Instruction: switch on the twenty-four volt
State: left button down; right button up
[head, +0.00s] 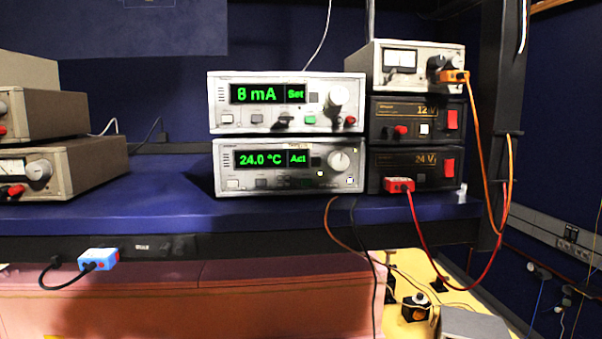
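The 24 V unit (416,168) is a black box at the right end of the blue shelf, with "24 V" printed on its front. Its red rocker switch (449,168) is at the right of the front panel; I cannot tell its position. A red plug (399,185) with a red cable is at the unit's lower left. The similar 12 V unit (416,121) sits directly on top, with its own red switch (451,119). Neither of my grippers shows in the head view.
Left of it, a controller reading 24.0 °C (240,185) carries one reading 8 mA (272,118). A grey metered box (424,76) tops the black units. Orange and red cables (437,283) hang at the right, near a dark upright post (491,120). The blue shelf front (300,212) is clear.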

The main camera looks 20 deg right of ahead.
aim_at(449, 171)
jog(key=z, duration=1.25)
